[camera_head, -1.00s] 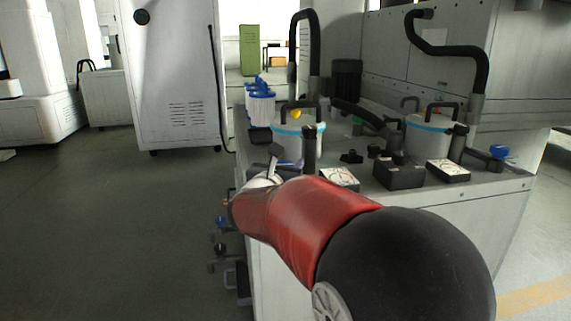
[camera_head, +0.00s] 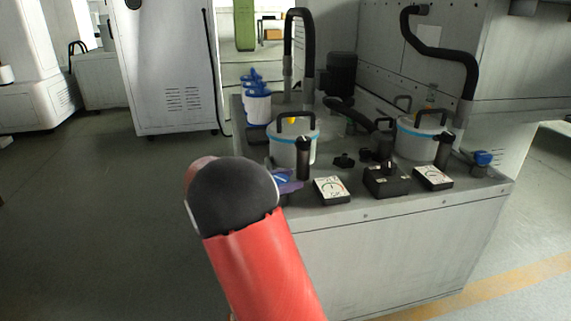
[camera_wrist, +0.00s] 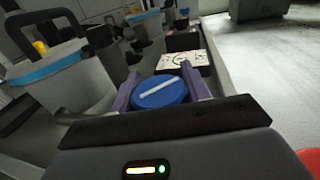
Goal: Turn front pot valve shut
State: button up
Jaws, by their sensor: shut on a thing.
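A round blue valve knob (camera_wrist: 160,93) with a white bar across its top sits between the two purple fingers of my gripper (camera_wrist: 162,90) in the wrist view. The fingers are shut on its sides. The white bar lies slanted, its right end higher. In the head view only a bit of my gripper (camera_head: 288,182) shows, at the bench's left front corner; my arm hides the knob's surroundings. The nearer pot (camera_head: 290,150), white with a light blue band and black handle, stands just behind; it is at the left in the wrist view (camera_wrist: 70,80).
A second pot (camera_head: 418,140) and another blue knob (camera_head: 482,158) are farther right on the bench (camera_head: 400,245). White-faced dial boxes (camera_head: 331,190) (camera_head: 433,178), a black box (camera_head: 386,180) and black hoses (camera_head: 440,50) crowd the top. Open floor (camera_head: 80,220) lies left.

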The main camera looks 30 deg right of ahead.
jog(key=m+g+p, duration=0.1)
jog(key=m+g+y+p, duration=0.1)
jog(key=g, duration=0.1)
jog(key=m+g, duration=0.1)
jog(key=g, duration=0.1)
jog(key=shift+s+m+p, duration=0.3)
jog(key=shift+p, duration=0.1)
jog(key=shift+s+a+m+g+y, duration=0.15)
jog(key=shift+m+g+y, duration=0.8)
jog(key=shift+g, duration=0.4)
jog(key=shift+s+a+m+g+y, duration=0.15)
jog(key=shift+m+g+y, duration=0.75)
jog(key=shift+g, duration=0.45)
jog(key=shift+m+g, duration=0.25)
jog(key=shift+g, duration=0.05)
jog(key=o, duration=1)
jog(key=shift+v, duration=3.85)
jog(key=shift+w, duration=0.1)
